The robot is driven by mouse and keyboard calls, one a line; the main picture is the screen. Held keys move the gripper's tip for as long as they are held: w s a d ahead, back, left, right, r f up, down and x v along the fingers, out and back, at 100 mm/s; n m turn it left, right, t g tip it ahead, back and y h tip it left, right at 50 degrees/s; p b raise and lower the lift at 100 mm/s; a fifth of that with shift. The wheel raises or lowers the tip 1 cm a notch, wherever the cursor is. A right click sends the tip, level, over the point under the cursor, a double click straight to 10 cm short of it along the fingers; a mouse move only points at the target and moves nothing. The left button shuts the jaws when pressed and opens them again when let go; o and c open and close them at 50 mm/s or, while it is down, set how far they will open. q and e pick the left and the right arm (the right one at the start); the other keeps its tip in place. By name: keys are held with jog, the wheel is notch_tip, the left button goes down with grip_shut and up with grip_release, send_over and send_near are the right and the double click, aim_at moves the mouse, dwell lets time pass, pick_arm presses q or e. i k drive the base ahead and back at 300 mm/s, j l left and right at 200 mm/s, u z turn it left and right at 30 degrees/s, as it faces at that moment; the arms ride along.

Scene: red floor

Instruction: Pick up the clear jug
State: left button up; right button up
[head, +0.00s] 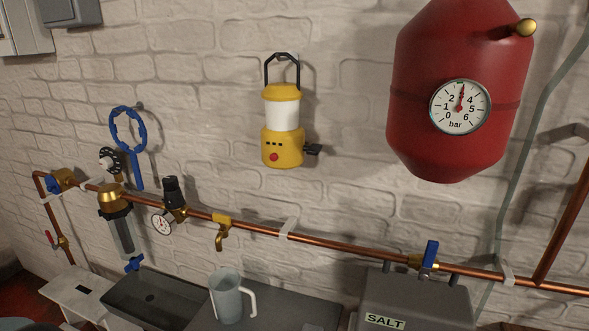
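The clear jug (227,297) stands upright at the bottom middle of the head view, on a dark grey surface (290,312). It is pale and see-through, with a light handle on its right side. Its rim faces up and it looks empty, though I cannot be sure. It stands below and a little right of a brass tap (221,232) on the copper pipe. Neither my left gripper nor my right gripper shows in this view.
A dark sink basin (150,299) lies left of the jug. A grey box labelled SALT (415,298) stands to its right. A copper pipe (330,244) with valves runs along the wall. A yellow lantern (282,148) and red tank (455,60) are higher up.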

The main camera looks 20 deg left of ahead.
aim_at(226, 288)
jog(key=k+u, duration=0.15)
jog(key=u, duration=0.25)
jog(key=k+u, duration=0.1)
jog(key=u, duration=0.3)
jog(key=k+u, duration=0.1)
jog(key=u, duration=0.3)
jog(key=i+j+z, duration=0.1)
jog(key=j, duration=0.3)
jog(key=i+j+z, duration=0.1)
jog(key=j, duration=0.25)
jog(key=i+j, duration=0.25)
jog(key=j, duration=0.2)
jog(key=i+j+z, duration=0.15)
jog(key=j, duration=0.25)
jog(key=i+j+z, duration=0.1)
jog(key=j, duration=0.3)
jog(key=i+j+z, duration=0.1)
jog(key=j, duration=0.3)
